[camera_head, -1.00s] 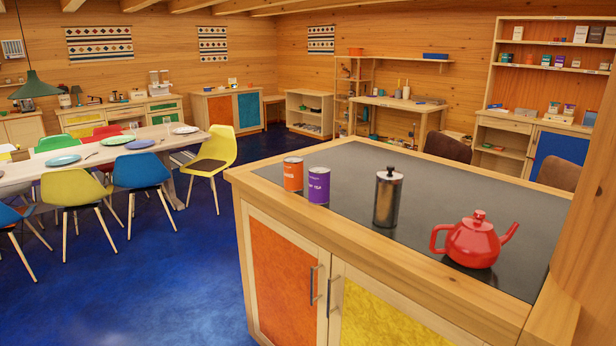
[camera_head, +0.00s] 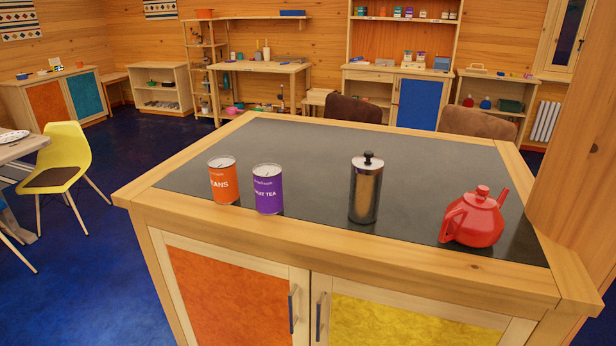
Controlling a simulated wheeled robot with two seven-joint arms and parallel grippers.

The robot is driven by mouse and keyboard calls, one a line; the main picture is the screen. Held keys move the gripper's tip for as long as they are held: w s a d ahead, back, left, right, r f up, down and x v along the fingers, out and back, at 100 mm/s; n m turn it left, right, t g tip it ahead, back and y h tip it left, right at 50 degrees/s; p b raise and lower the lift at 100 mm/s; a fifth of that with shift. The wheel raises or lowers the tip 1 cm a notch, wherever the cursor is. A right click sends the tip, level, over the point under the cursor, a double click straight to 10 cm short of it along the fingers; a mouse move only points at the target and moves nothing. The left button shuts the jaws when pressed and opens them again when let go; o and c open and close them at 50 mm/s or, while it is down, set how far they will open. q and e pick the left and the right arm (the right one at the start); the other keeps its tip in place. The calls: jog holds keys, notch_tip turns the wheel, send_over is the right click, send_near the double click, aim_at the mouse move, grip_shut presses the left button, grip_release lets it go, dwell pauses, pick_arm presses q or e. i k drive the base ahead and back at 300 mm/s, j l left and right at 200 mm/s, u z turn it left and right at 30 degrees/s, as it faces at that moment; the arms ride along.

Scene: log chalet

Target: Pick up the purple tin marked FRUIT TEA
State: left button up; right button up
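The purple tin (camera_head: 268,190) stands upright on the dark top of the wooden counter (camera_head: 330,236), near its front edge. Its label partly reads "UIT TEA". An orange tin (camera_head: 223,181) marked "EANS" stands close to its left, with a small gap between them. Neither of my grippers shows in the head view.
A dark metal cylinder pot with a lid (camera_head: 365,188) stands right of the tins, and a red teapot (camera_head: 474,217) stands at the counter's right. A wooden post (camera_head: 580,150) rises at the right edge. The counter top behind the tins is clear. A yellow chair (camera_head: 62,160) stands left.

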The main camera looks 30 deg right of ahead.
aim_at(268, 178)
jog(key=i+j+z, duration=0.5)
jog(key=j, duration=0.2)
jog(key=j+z, duration=0.3)
jog(key=i+j+z, duration=0.25)
jog(key=j, duration=0.25)
jog(key=k+l, duration=0.05)
jog(key=k, duration=0.05)
